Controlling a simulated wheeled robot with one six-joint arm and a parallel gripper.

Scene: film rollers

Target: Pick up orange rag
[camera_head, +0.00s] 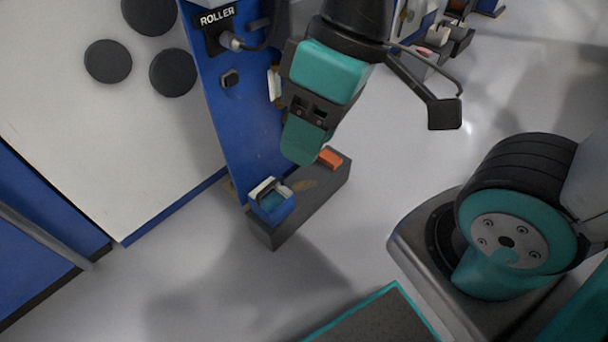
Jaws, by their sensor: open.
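A small orange block-like thing, which looks like the orange rag (330,158), lies at the far right end of a dark grey ledge (311,206). My gripper (299,152) hangs over the ledge, just left of the orange rag in this view. Its teal end covers part of the ledge and perhaps part of the rag. The gripper is open, and nothing shows held in it. I cannot tell the exact height of the fingertips above the ledge.
A blue box (271,203) with a white edge sits at the near left end of the ledge. A blue panel marked ROLLER (232,95) rises behind it, beside a large white panel (100,130).

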